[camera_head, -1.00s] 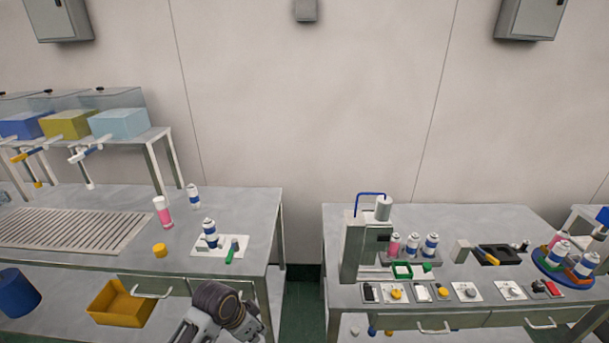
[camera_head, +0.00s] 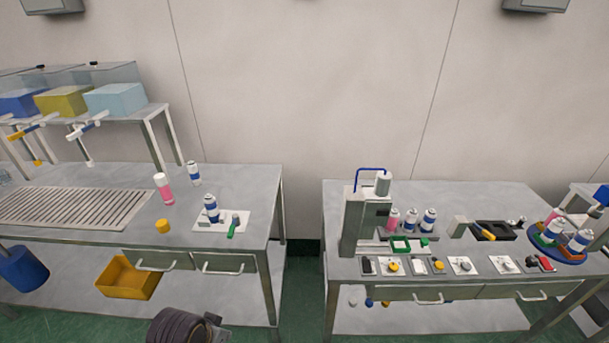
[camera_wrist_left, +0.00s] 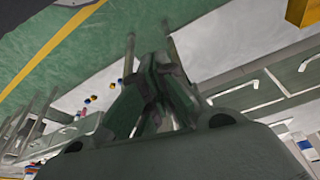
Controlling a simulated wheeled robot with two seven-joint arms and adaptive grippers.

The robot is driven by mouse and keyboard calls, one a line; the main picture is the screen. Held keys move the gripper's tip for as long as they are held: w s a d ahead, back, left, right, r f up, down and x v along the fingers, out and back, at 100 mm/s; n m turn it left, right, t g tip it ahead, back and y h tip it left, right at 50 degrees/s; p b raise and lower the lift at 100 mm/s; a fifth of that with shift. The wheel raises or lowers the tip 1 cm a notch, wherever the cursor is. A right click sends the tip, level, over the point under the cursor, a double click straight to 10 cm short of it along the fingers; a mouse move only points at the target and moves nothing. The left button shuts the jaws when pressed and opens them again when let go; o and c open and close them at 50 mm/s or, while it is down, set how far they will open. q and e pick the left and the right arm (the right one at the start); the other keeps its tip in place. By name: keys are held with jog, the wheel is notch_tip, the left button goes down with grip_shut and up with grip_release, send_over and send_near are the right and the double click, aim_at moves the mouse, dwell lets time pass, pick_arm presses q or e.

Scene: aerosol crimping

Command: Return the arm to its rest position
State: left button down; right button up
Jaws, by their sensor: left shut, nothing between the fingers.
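A dark, ribbed part of my left arm (camera_head: 182,327) shows at the bottom edge of the head view, low in front of the left table. The gripper's fingers are out of that view. In the left wrist view, my left gripper (camera_wrist_left: 155,105) is shut with nothing between its fingers. Behind it are green floor and table legs. My right arm and gripper are not seen in either view.
The left table (camera_head: 110,235) holds cans, a yellow cap (camera_head: 162,226) and a white fixture plate (camera_head: 235,216). A yellow bin (camera_head: 127,279) is on its lower shelf. The right table (camera_head: 470,195) carries a crimping machine (camera_head: 357,228), cans and a blue turntable (camera_head: 560,258). A gap separates the tables.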

pick_arm(q)
jog(key=s+a+f+g, duration=0.1)
jog(key=s+f, duration=0.1)
jog(key=f, duration=1.5)
jog(key=s+a+f, duration=0.1)
jog(key=s+f, duration=0.2)
jog(key=f, duration=1.3)
jog(key=s+a+f, duration=0.2)
jog(key=s+f, duration=0.7)
jog(key=s, duration=0.2)
jog(key=s+a+f+g, duration=0.1)
jog(key=s+a+f, duration=0.1)
jog(key=s+f, duration=0.8)
jog(key=shift+s+f+n+g+y, duration=0.15)
jog(key=shift+s+n+g+y, duration=0.15)
jog(key=shift+s+y, duration=0.1)
jog(key=shift+s, duration=0.1)
